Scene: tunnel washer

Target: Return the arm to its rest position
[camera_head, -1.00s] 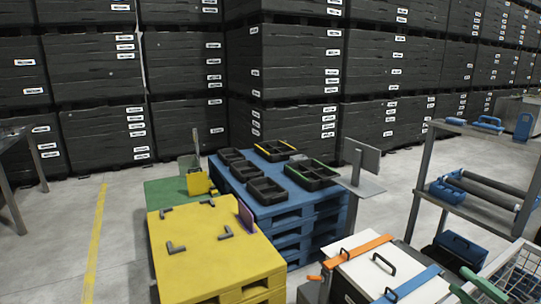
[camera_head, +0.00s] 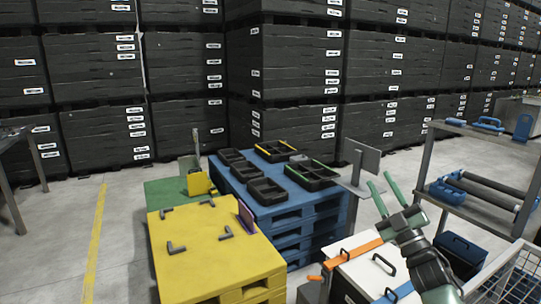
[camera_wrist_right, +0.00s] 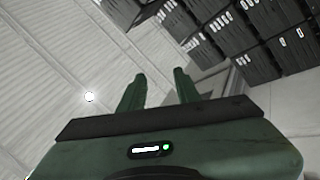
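My right gripper (camera_head: 380,192) is raised in front of the metal shelf at the right of the head view. Its two green fingers point up and stand apart with nothing between them. The right wrist view shows the same open, empty fingers (camera_wrist_right: 160,90) against the ceiling and stacked black boxes. My left gripper is not in view.
A white case (camera_head: 350,270) with orange and blue straps lies below my right arm. A metal shelf (camera_head: 450,205) and a wire basket (camera_head: 515,275) stand at the right. A yellow platform (camera_head: 205,255) and blue pallets (camera_head: 290,215) with black trays (camera_head: 267,190) are in the middle.

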